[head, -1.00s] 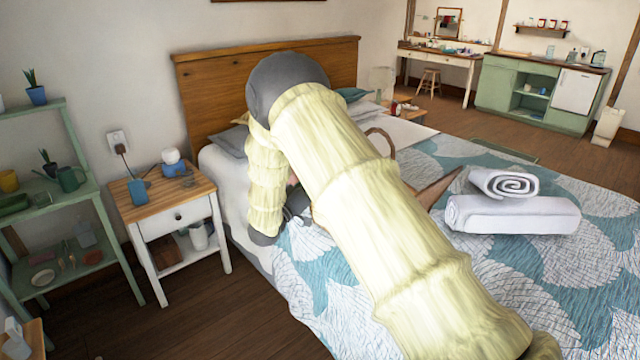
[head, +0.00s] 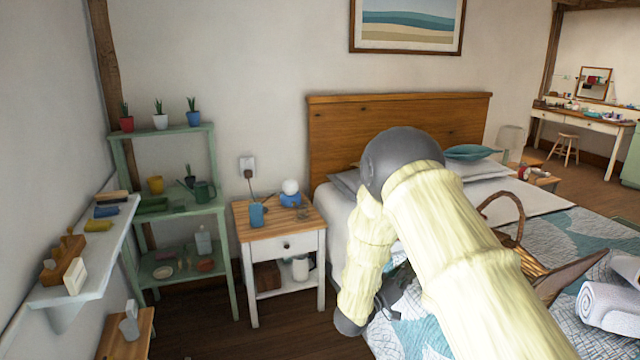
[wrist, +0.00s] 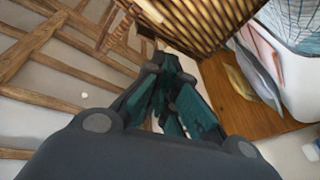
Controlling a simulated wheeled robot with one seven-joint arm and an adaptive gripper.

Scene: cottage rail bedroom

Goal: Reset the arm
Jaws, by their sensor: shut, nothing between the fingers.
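My arm, in a cream padded sleeve, reaches up and folds down over the near side of the bed in the head view. My gripper (head: 393,290) hangs low beside the bed's left edge, partly hidden by the sleeve. In the wrist view my gripper (wrist: 172,112) shows dark fingers drawn together with nothing held. A wicker basket (head: 520,258) with a hoop handle sits on the bed, just right of and partly behind my arm. Woven wicker (wrist: 190,22) shows close beyond the fingers in the wrist view.
A nightstand (head: 284,246) with a blue cup and lamp stands left of the bed. A green plant shelf (head: 172,213) and a wall shelf (head: 90,262) are farther left. Rolled white towels (head: 608,310) lie on the bed at right. Floor shows in front of the nightstand.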

